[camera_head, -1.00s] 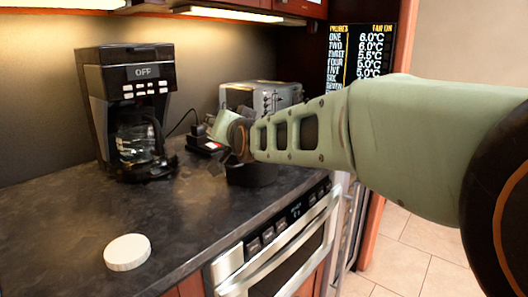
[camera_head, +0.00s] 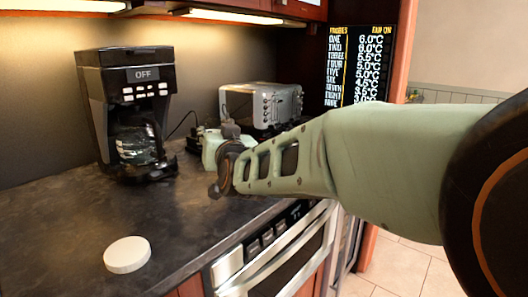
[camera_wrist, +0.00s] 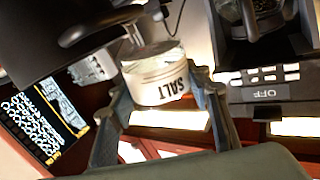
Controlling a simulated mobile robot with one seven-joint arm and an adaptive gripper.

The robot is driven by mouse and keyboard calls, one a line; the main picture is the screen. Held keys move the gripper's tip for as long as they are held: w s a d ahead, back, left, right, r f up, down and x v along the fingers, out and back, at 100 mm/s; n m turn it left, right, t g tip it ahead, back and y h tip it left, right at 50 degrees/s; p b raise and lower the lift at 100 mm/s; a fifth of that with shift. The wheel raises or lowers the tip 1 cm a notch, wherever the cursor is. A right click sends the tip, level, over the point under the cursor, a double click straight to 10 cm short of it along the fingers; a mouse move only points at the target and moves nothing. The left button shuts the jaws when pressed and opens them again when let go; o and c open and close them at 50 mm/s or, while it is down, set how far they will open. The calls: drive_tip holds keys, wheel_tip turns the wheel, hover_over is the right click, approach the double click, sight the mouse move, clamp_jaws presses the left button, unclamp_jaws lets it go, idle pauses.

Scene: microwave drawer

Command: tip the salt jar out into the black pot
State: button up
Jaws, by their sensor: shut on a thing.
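In the wrist view, my gripper (camera_wrist: 163,84) is shut on the clear salt jar (camera_wrist: 157,75), one finger on each side. Its SALT label is upside down in this picture, as is the coffee maker's display; I cannot tell how far the jar is tipped. In the head view my gripper (camera_head: 216,150) is over the counter and the jar is not clearly seen. A large black shape with a loop handle, likely the black pot (camera_wrist: 45,32), is at the wrist view's top left. In the head view the pot is hidden behind my gripper and arm.
A round white lid (camera_head: 127,254) lies on the dark counter (camera_head: 60,225) at front left. A coffee maker (camera_head: 125,85) and a steel toaster (camera_head: 258,104) stand at the back. The oven front (camera_head: 285,260) is below the counter edge. The middle-left counter is clear.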

sight(217, 122)
drive_tip(key=shift+s+a+f+n, duration=0.1)
drive_tip(key=shift+a+f+n, duration=0.05)
drive_tip(key=shift+f+n, duration=0.15)
drive_tip(key=shift+r+p, duration=1.6)
drive_tip(key=shift+r, duration=0.7)
drive_tip(key=shift+f, duration=0.15)
